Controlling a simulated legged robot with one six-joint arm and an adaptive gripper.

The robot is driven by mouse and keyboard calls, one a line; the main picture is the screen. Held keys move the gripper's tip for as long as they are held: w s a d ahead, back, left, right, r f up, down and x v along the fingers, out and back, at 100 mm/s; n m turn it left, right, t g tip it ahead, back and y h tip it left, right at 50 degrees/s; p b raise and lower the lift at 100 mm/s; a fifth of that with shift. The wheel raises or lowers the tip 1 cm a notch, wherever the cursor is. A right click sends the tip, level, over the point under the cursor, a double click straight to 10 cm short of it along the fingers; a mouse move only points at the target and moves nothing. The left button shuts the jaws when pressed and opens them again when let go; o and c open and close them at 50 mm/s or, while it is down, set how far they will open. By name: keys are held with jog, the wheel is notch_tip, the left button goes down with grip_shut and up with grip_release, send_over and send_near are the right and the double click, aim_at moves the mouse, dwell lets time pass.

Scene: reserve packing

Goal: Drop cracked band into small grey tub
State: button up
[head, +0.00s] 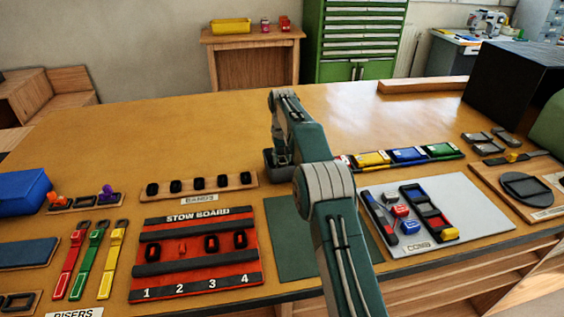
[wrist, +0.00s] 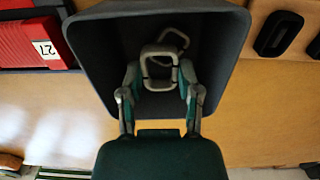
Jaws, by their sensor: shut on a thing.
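The small grey tub (head: 284,174) stands on the table behind the green mat, partly hidden by my arm. In the wrist view the dark tub (wrist: 90,45) fills the upper middle. My gripper (wrist: 160,78) is over the tub's opening, and its fingers are closed on a light grey loop-shaped band (wrist: 146,66). A second grey loop shape (wrist: 177,33) shows just beyond it. I cannot tell whether that is a separate band in the tub. No crack is clear at this size. In the head view my gripper (head: 283,154) is at the tub and the band is hidden.
A strip of black bands (head: 213,190) lies left of the tub. The stow board (head: 196,278) is in front of it. A grey parts mat (head: 464,196) lies to the right, with a row of coloured boxes (head: 408,155) behind. The table's back middle is clear.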

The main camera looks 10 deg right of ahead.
jog(key=shift+f, duration=0.8)
jog(key=shift+f, duration=0.4)
jog(key=o, duration=0.7)
jog(key=shift+o, duration=0.2)
jog(key=shift+r, duration=0.15)
